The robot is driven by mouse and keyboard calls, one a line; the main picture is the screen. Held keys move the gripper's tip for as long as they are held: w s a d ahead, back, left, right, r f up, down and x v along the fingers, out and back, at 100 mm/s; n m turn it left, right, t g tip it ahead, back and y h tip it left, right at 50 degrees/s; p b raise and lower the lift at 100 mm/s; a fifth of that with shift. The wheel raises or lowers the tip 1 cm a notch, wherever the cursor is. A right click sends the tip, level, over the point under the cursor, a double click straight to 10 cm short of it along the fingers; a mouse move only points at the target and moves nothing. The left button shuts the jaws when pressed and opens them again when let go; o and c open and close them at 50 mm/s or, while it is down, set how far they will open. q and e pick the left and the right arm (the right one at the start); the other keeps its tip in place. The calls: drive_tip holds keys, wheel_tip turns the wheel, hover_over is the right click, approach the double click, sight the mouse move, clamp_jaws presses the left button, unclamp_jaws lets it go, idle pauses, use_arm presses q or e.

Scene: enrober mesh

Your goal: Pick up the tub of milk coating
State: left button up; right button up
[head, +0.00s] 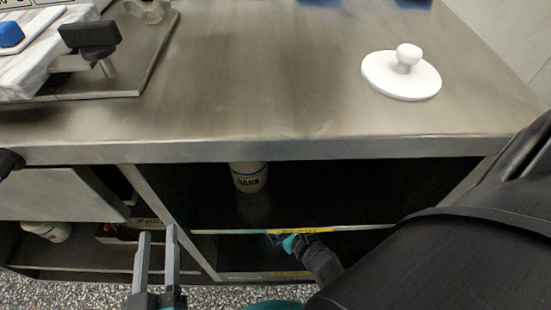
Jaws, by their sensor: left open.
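My left gripper (155,262) is open and empty at the lower left, its two grey fingers apart and pointing up the picture, in front of the cabinet. A white tub with a dark-lettered label reading "DARK" (249,178) stands in the open cabinet bay under the worktop. Another white tub (47,231) shows partly under the left worktop; its label cannot be read. No tub legibly marked milk shows. The teal and black end of my right arm (310,255) is at the lower shelf's front edge; its fingers cannot be made out clearly.
The steel worktop (250,80) is mostly clear, with a white knobbed disc (402,78) at the right. A tray with a black-handled tool (90,38) is at the upper left. The shelf edge (355,230) bears a yellow label. A grey panel (60,193) hangs at the left.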

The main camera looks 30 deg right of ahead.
drive_tip(key=c, duration=1.4)
